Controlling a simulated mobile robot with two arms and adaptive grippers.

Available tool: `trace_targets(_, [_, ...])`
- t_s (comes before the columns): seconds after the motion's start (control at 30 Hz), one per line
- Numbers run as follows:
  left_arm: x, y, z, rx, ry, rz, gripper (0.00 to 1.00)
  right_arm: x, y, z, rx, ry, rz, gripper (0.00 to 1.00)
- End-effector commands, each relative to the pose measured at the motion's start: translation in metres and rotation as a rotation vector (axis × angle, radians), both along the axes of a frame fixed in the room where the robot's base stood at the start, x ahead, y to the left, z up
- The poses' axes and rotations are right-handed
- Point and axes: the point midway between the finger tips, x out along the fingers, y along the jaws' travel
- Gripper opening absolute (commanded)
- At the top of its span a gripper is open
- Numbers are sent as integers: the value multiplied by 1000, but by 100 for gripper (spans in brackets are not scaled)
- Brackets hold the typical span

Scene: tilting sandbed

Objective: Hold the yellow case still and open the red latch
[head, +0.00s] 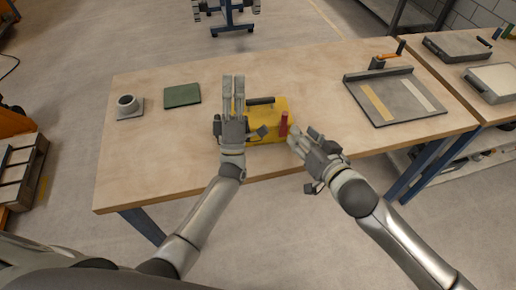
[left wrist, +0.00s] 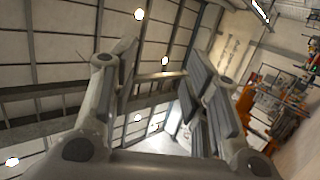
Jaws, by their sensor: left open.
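The yellow case (head: 268,112) lies on the wooden table near its front edge, with a black handle (head: 261,101) on top. The red latch (head: 284,123) stands upright at the case's right end. My left gripper (head: 233,80) is in front of the case's left end and hides part of it. Its fingers are apart in the left wrist view (left wrist: 160,85), with nothing between them. My right gripper (head: 293,138) is just right of and below the latch, its fingers toward it. Whether it touches the latch, or how far it is open, I cannot tell.
A green pad (head: 182,95) and a grey cup on a small plate (head: 128,106) are at the left of the table (head: 150,150). A grey tray with strips (head: 422,118) lies at the right. Bare wood separates these from the case.

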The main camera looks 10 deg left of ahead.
Motion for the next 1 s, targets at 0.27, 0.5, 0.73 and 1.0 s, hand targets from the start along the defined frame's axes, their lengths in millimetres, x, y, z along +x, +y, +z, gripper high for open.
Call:
trace_targets(0.27, [-48, -57, -85, -793, 55, -328, 43, 0, 0, 0, 0, 0, 0, 36])
trace_targets(0.5, [-63, -64, -107, -1265, -19, -416, 43, 0, 0, 0, 0, 0, 0, 36])
trace_targets(0.73, [-72, -75, -126, -1582, -64, -445, 43, 0, 0, 0, 0, 0, 0, 36])
trace_targets(1.0, [-72, -79, -135, -1705, -77, -447, 43, 0, 0, 0, 0, 0, 0, 36])
